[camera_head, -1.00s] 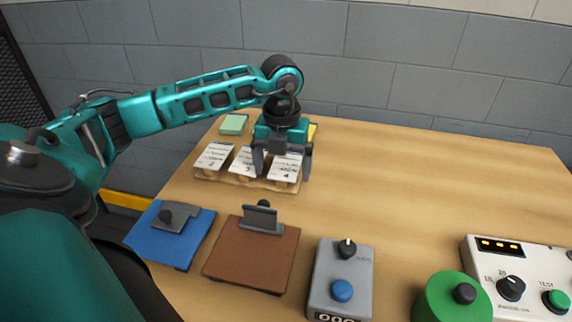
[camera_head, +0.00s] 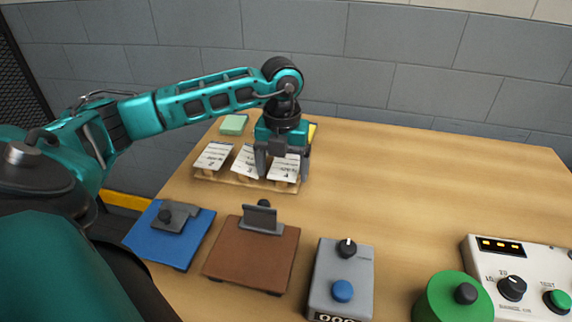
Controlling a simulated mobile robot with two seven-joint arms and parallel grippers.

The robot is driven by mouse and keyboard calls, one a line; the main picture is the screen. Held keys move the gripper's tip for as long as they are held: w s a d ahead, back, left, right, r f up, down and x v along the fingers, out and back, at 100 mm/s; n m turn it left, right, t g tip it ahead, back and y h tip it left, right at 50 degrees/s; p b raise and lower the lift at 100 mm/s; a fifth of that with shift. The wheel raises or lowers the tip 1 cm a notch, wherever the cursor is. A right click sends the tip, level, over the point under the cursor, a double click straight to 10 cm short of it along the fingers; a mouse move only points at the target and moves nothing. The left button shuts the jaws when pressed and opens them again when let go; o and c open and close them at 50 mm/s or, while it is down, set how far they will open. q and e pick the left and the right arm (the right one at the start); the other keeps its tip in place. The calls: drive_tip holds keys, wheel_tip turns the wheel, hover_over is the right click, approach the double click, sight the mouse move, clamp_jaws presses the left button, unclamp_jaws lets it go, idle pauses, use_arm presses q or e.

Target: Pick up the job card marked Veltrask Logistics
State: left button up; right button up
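Three white job cards lean in a row on a wooden rack (camera_head: 232,180) at the back left of the table. They are the left card (camera_head: 213,156), the middle card (camera_head: 244,161) and the right card (camera_head: 285,168). Their print is too small to read, so I cannot tell which is marked Veltrask Logistics. My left gripper (camera_head: 283,172) points down over the right card, its two fingers apart, one on each side of the card's upper part. I cannot tell whether the fingers touch it. My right gripper is not in view.
In front lie a blue board (camera_head: 150,238) and a brown clipboard (camera_head: 252,262). A grey box with a blue button (camera_head: 342,270), a green round thing (camera_head: 435,300) and a white tester (camera_head: 500,262) stand to the right. A green pad (camera_head: 234,124) lies behind the rack. The table's back right is clear.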

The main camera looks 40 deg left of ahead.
use_arm(q)
drive_tip(key=c, duration=0.9)
drive_tip(key=shift+o, duration=0.2)
drive_tip(key=shift+r, duration=0.1)
drive_tip(key=shift+r, duration=0.2)
wheel_tip(320, 180, up, 12)
drive_tip(key=p, duration=0.1)
wheel_tip(320, 180, up, 8)
drive_tip(key=p, duration=0.3)
hover_over(283, 175)
drive_tip(key=shift+a, duration=0.1)
